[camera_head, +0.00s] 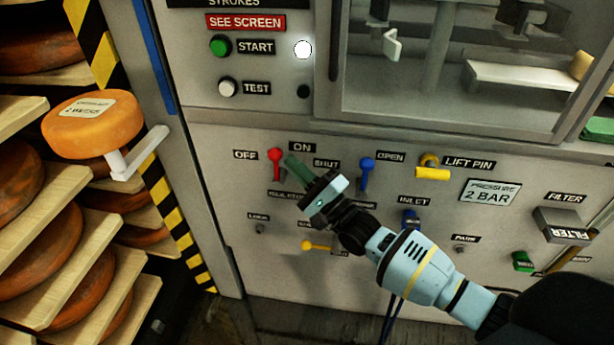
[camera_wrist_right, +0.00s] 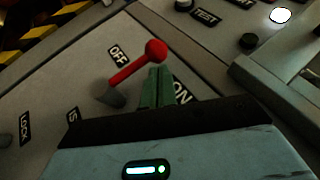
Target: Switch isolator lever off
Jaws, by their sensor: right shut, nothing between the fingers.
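The isolator lever (camera_head: 275,160) has a red knob and shaft and sits on the grey panel between the OFF label (camera_head: 245,155) and the ON label (camera_head: 301,147). In the right wrist view its red knob (camera_wrist_right: 155,51) stands out from a dark base, between the two labels. My right gripper (camera_head: 292,163) has green fingers, shut and empty. They are on the ON side of the lever, close beside the knob; I cannot tell whether they touch. The fingers also show in the right wrist view (camera_wrist_right: 157,86). The ISOLATOR label below is partly covered by my gripper. My left gripper is out of view.
A blue lever (camera_head: 367,172) stands to the right, and a yellow lever (camera_head: 318,246) is below. A green START button (camera_head: 220,46) is above. Shelves with cheese wheels are at left, where an orange wheel (camera_head: 92,122) sticks out beside the panel.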

